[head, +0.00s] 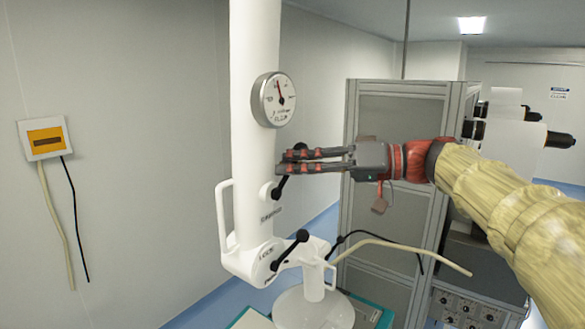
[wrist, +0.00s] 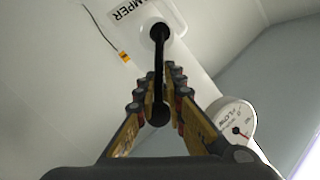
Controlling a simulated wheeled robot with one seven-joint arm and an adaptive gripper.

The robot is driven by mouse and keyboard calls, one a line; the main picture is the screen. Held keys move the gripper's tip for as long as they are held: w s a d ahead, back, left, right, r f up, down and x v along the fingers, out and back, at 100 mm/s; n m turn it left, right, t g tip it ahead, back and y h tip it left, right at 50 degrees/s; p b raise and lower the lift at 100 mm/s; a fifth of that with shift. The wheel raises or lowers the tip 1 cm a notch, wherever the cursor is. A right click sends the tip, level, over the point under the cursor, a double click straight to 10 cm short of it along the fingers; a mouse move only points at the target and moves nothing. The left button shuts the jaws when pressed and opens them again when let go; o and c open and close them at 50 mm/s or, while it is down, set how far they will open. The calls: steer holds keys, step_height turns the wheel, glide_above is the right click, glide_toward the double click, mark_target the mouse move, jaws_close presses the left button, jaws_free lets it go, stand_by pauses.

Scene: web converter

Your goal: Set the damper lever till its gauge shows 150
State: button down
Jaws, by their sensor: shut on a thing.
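The damper lever (head: 278,190) is a short black rod with a ball knob, on the white column. The round flow gauge (head: 279,98) is above the lever. Its needle points up, slightly left; the numbers are too small to read. The gauge also shows in the wrist view (wrist: 236,122).
A second black-knobbed lever (head: 290,250) sits lower on the column. A white handle (head: 220,215) is on the column's left side. A grey-framed cabinet (head: 400,105) stands behind my gripper. A yellow wall box (head: 46,137) hangs at left.

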steer(key=c, duration=2.1)
jaws_free()
steer(key=shift+s+r, duration=0.15)
steer(key=shift+r, duration=0.1)
steer(key=shift+o, duration=0.6)
steer(key=shift+f, duration=0.1)
steer(key=shift+w+p, duration=0.2)
steer(key=shift+p, duration=0.35)
